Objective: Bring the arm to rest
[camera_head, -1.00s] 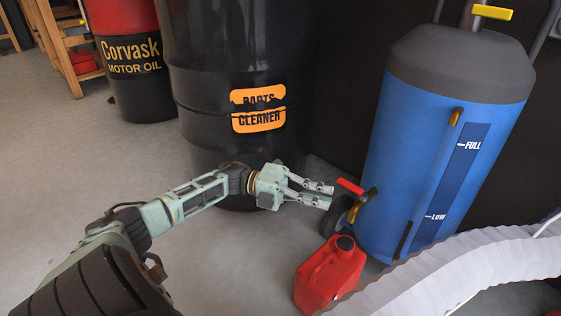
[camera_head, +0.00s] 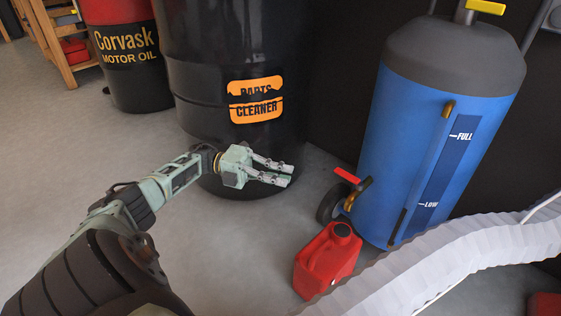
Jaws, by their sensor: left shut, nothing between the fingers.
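My left arm comes in from the lower left, pale green and black, stretched out over the floor. My left gripper (camera_head: 288,175) is at its end, shut and empty, its two fingers pointing right. It shows in front of the lower part of the black parts cleaner drum (camera_head: 225,75). The fingertips are clear of the red-handled valve (camera_head: 347,175) on the blue tank (camera_head: 415,140), with a gap between them. My right gripper is not in view.
A red jerrycan (camera_head: 326,262) stands on the floor before the blue tank. A white ribbed hose (camera_head: 440,260) crosses the lower right. A red and black oil drum (camera_head: 128,55) and a wooden shelf (camera_head: 50,50) stand at the upper left. Grey floor (camera_head: 100,140) is open at the left.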

